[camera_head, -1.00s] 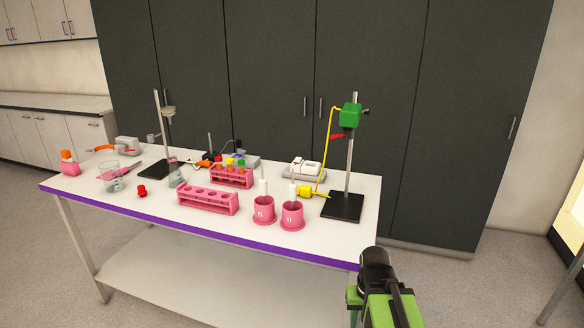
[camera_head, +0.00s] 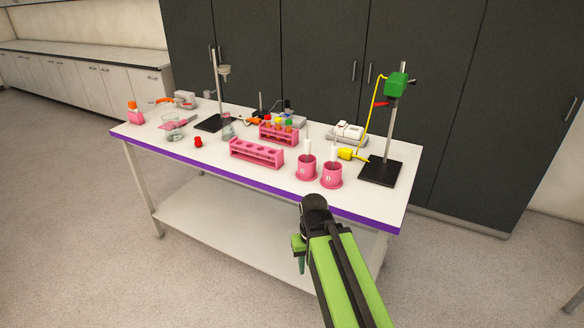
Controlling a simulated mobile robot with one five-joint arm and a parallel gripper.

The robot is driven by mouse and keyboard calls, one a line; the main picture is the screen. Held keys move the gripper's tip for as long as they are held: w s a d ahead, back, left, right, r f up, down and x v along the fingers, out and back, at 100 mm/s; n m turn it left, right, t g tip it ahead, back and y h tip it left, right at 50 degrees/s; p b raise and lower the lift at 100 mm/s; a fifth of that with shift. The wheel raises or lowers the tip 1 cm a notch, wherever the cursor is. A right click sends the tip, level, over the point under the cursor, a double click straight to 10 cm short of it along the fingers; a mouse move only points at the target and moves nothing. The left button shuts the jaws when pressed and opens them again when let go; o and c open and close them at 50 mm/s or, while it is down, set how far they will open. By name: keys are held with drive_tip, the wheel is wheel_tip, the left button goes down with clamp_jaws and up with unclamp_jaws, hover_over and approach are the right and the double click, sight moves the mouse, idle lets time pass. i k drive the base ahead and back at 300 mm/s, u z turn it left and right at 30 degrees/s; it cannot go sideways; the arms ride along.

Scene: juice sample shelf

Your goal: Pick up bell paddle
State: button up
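I cannot pick out a bell paddle with certainty. A stand (camera_head: 380,170) at the table's right end carries a green block (camera_head: 396,85) with a small red piece (camera_head: 381,104) beside it. A yellow cord runs from near the block down to a yellow handheld piece (camera_head: 350,154) by the stand's base. My gripper (camera_head: 301,264) hangs in front of the table's front edge, below the tabletop, apart from everything on it. It is small and mostly hidden by my arm, so its opening does not show.
The white table (camera_head: 215,150) has a purple front edge and a lower shelf. Two pink cups (camera_head: 306,170) with white upright pieces, pink racks (camera_head: 257,154), a white device (camera_head: 347,132) and glassware stand on it. Dark cabinets close off the back. The floor in front is clear.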

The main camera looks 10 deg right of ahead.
sight(334, 148)
drive_tip(key=u, duration=0.5)
drive_tip(key=k, duration=0.1)
drive_tip(key=u, duration=1.9)
drive_tip(key=i, duration=3.05)
drive_tip(key=z, duration=0.8)
drive_tip(key=k, duration=0.1)
drive_tip(key=z, duration=2.65)
drive_tip(key=i, duration=1)
drive_tip(key=z, duration=0.1)
